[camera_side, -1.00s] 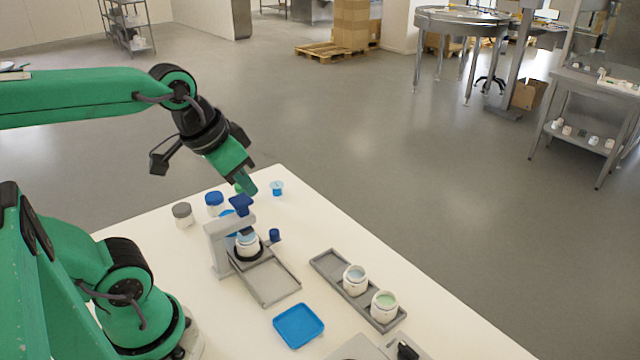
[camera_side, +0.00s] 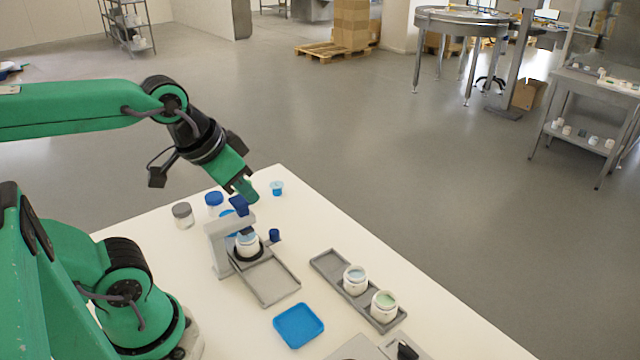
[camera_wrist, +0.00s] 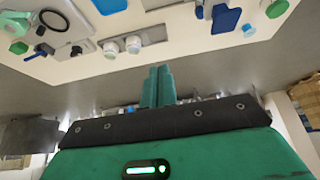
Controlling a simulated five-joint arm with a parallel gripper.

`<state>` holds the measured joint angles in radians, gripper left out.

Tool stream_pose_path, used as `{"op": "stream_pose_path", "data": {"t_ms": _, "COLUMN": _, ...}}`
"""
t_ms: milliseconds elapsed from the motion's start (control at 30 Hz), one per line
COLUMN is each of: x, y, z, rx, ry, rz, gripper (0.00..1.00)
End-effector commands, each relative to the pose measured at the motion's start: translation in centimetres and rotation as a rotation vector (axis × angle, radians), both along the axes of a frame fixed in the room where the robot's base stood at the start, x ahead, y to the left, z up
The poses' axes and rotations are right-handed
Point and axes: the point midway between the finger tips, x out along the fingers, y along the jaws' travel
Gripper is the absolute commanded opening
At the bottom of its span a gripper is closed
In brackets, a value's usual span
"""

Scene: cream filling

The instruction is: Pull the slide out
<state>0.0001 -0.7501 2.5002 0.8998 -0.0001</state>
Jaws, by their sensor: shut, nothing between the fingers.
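The filling station (camera_side: 217,248) is a grey stand with a blue hopper on top. Its grey slide tray (camera_side: 270,280) lies at the base, extending toward the front right. A white jar (camera_side: 247,245) with pale blue content sits in a dark ring under the head, at the back end of the slide. A blue knob (camera_side: 274,235) shows at the right of the station. My gripper (camera_side: 248,190) is shut and empty, above and behind the blue hopper. Its closed green fingers also show in the wrist view (camera_wrist: 158,85), apart from the table items.
A grey tray (camera_side: 328,265) with two open jars stands to the right. A blue square tray (camera_side: 298,325) lies in front. A grey-lidded jar (camera_side: 182,215), a blue-lidded jar (camera_side: 214,203) and a small blue cup (camera_side: 277,187) stand at the back.

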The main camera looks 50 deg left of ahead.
Motion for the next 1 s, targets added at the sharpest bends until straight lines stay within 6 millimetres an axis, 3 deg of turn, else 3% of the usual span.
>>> {"op": "stream_pose_path", "data": {"t_ms": 300, "x": 0.0, "y": 0.0, "z": 0.0, "rx": 0.000, "ry": 0.000, "rz": 0.000, "gripper": 0.00}}
{"op": "stream_pose_path", "data": {"t_ms": 533, "x": 0.2, "y": 0.1, "z": 0.0, "rx": 0.000, "ry": 0.012, "rz": 0.004, "gripper": 0.43}}
{"op": "stream_pose_path", "data": {"t_ms": 567, "x": 0.3, "y": 0.2, "z": 0.0, "rx": 0.001, "ry": 0.017, "rz": 0.005, "gripper": 0.45}}
{"op": "stream_pose_path", "data": {"t_ms": 1000, "x": 3.9, "y": 2.0, "z": -0.7, "rx": 0.002, "ry": 0.207, "rz": 0.052, "gripper": 0.45}}
